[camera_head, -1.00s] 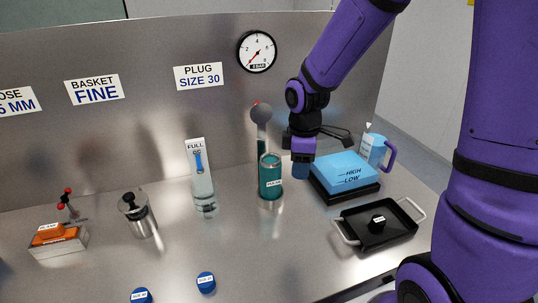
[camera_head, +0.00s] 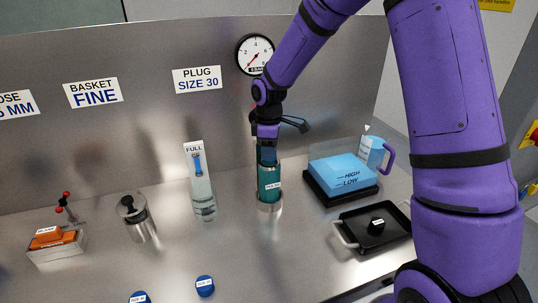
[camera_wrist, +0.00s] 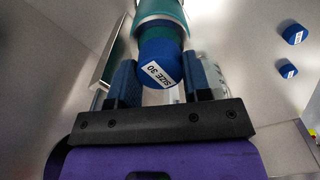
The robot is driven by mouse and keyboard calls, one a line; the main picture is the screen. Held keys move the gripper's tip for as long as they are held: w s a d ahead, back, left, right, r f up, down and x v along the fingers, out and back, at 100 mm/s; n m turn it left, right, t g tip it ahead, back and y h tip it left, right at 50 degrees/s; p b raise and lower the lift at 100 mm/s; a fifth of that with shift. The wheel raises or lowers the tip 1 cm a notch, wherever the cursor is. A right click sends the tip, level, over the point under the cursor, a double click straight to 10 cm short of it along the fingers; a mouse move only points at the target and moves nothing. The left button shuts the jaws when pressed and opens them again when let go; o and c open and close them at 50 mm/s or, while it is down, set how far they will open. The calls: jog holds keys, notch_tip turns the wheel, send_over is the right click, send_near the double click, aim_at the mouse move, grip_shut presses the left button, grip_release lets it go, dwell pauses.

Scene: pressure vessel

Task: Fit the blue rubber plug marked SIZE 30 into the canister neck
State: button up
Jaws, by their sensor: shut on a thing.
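A blue rubber plug marked SIZE 30 (camera_wrist: 160,66) is between the fingers of my gripper (camera_wrist: 162,84) in the wrist view, label facing the camera. The teal canister (camera_head: 269,182) stands upright in a metal base at the middle of the counter. In the head view my gripper (camera_head: 267,154) is directly above the canister, over its neck. The canister (camera_wrist: 160,12) also shows just beyond the plug in the wrist view. The plug hides the canister neck, so I cannot tell how far it is in.
Two other blue plugs (camera_head: 205,286) (camera_head: 139,297) lie at the front. A clear tube marked FULL (camera_head: 201,190) stands left of the canister. A blue block on a black base (camera_head: 343,173), a jug (camera_head: 371,152) and a black tray (camera_head: 372,237) are to the right.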

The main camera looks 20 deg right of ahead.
notch_tip(320, 180, down, 2)
jog(key=shift+f, duration=0.1)
jog(key=shift+f, duration=0.25)
